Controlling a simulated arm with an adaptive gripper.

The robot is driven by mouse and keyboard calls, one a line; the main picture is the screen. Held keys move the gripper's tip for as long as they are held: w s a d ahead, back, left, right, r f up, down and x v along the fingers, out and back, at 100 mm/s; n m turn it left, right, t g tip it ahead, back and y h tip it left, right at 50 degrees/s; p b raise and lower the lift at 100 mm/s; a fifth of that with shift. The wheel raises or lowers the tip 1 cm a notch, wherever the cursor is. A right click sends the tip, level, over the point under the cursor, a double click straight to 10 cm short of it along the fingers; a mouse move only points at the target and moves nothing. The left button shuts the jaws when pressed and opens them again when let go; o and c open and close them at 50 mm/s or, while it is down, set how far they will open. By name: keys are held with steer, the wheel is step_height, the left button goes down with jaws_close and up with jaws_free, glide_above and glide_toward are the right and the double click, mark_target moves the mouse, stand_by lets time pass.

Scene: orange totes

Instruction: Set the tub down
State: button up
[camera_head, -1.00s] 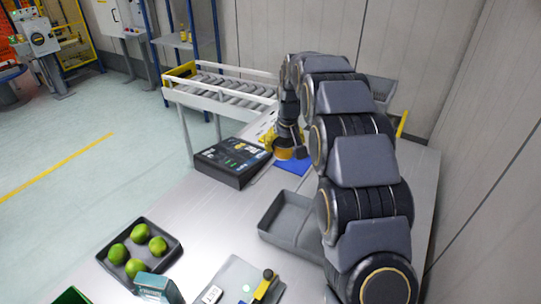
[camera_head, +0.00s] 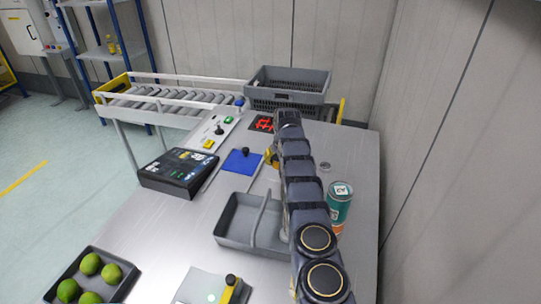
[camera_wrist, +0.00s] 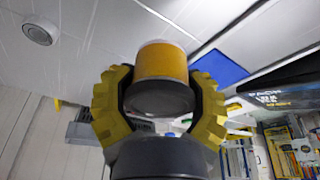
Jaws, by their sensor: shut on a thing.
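The tub (camera_wrist: 162,62) is yellow with a pale far end and a dark grey near end. In the wrist view it sits between the two yellow fingers of my gripper (camera_wrist: 160,78), which are shut on it from both sides. In the head view, my arm hides most of my gripper (camera_head: 272,157) and the tub. Only a bit of yellow shows there, just right of the blue mat (camera_head: 238,165). The mat also shows beyond the tub in the wrist view (camera_wrist: 218,68). I cannot tell whether the tub touches the table.
A black box (camera_head: 178,172) stands left of the mat, and a button panel (camera_head: 214,132) lies behind it. A grey divided tray (camera_head: 232,225) is nearer. A teal can (camera_head: 340,203) stands right of my arm. A grey crate (camera_head: 288,92) stands at the back.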

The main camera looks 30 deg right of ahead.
steer(key=shift+f, duration=3.3)
steer(key=o, duration=1.3)
steer(key=shift+r, duration=0.15)
